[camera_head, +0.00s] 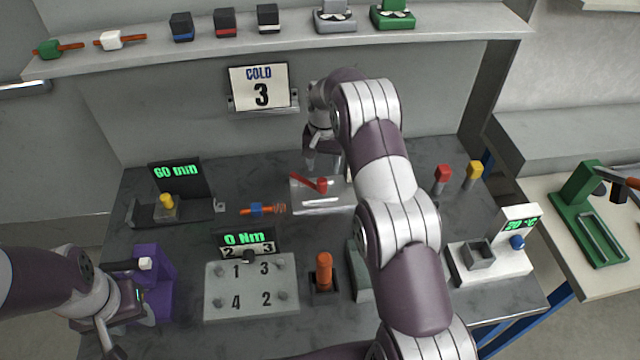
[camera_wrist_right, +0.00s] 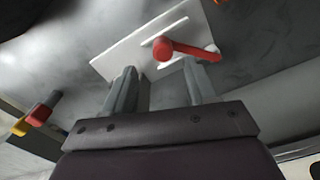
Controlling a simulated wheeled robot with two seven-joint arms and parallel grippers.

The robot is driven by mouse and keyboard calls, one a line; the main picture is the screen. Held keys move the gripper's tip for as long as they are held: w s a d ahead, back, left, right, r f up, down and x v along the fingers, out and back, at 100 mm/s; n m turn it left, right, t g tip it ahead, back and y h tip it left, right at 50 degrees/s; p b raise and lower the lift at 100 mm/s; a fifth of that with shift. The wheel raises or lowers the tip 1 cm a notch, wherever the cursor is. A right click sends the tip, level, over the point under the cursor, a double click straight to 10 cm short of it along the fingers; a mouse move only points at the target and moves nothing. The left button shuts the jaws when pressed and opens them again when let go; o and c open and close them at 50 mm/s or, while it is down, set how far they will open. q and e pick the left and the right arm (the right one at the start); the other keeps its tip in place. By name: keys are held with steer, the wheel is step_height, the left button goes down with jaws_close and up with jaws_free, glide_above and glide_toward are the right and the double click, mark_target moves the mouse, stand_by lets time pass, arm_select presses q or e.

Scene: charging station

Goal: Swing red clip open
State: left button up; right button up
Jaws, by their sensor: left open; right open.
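The red clip (camera_head: 309,184) is a small red lever on a light grey block (camera_head: 318,202) at the back middle of the dark table. It also shows in the right wrist view (camera_wrist_right: 186,50), its round end at the left and its arm reaching right over a white slot piece. My right gripper (camera_head: 322,160) is open, just behind and above the block. In the right wrist view its two fingers (camera_wrist_right: 160,85) point toward the block, apart, with nothing between them. I cannot tell whether a finger touches the clip. My left gripper (camera_head: 105,345) is at the lower left, partly cut off.
A blue and orange screwdriver-like tool (camera_head: 257,210) lies left of the block. A numbered plate (camera_head: 250,297), an orange-handled stand (camera_head: 323,272) and a purple device (camera_head: 155,275) stand in front. Red (camera_head: 442,175) and yellow (camera_head: 473,170) handles stand to the right.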

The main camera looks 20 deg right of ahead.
mark_target(322, 179)
steer(key=f, duration=0.2)
steer(key=f+p, duration=0.1)
steer(key=f, duration=0.1)
steer(key=f+p, duration=0.1)
steer(key=f, duration=0.2)
steer(key=shift+w, duration=0.35)
steer(key=shift+s+f, duration=0.15)
steer(key=shift+f, duration=0.15)
jaws_close()
